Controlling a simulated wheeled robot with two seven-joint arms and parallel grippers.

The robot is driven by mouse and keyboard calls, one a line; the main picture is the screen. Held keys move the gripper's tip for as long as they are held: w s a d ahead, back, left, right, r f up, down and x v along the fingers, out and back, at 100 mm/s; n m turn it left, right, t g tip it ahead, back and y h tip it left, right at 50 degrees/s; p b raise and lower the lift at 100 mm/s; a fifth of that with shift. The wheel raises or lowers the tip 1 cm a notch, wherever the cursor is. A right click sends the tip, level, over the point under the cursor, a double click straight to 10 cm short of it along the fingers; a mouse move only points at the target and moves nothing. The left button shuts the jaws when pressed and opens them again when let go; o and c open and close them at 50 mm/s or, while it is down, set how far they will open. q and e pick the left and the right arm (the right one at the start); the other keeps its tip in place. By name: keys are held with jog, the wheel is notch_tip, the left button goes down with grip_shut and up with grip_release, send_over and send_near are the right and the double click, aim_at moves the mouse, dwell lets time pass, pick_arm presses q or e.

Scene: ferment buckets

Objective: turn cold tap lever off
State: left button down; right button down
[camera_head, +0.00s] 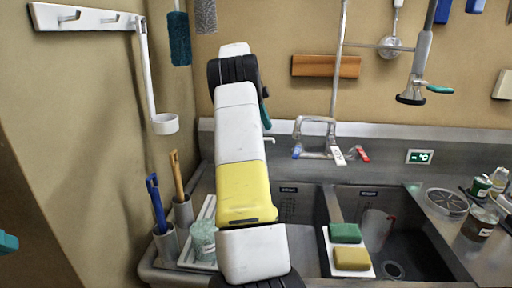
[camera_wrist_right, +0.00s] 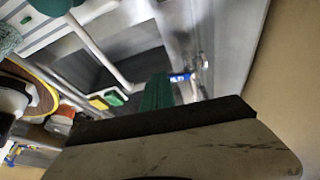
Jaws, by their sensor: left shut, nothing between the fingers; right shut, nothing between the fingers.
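The cold tap lever (camera_head: 297,150), with a blue marking, is at the left of the metal tap (camera_head: 318,122) behind the sink. Its blue marking also shows in the right wrist view (camera_wrist_right: 180,77), just beyond my fingers. My right arm reaches across the middle of the head view. Its gripper (camera_head: 265,113) is mostly hidden behind the arm, with teal fingers showing left of the lever. In the right wrist view the gripper's teal fingers (camera_wrist_right: 158,93) are together and empty; contact with the lever cannot be told. My left gripper (camera_head: 8,242) shows only as a teal tip at the left edge.
The red-marked lever (camera_head: 362,154) is on the tap's right. The sink (camera_head: 375,205) has a divider tray with a green sponge (camera_head: 345,233) and a yellow sponge (camera_head: 352,259). A hanging sprayer (camera_head: 411,95) is at upper right. Brush holders (camera_head: 167,243) stand left of my arm.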

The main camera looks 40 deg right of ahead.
aim_at(294, 154)
jog(key=s+d+f, duration=0.5)
jog(key=s+f, duration=0.1)
jog(key=f, duration=0.3)
jog(key=shift+m, duration=0.3)
jog(key=shift+f, duration=0.1)
jog(key=shift+s, duration=0.1)
jog(key=shift+s+d+n+t, duration=0.2)
jog(key=shift+s+n, duration=0.25)
jog(key=shift+n, duration=0.15)
jog(key=shift+s+d+n+t, duration=0.15)
jog(key=shift+s+n, duration=0.25)
jog(key=shift+n, duration=0.2)
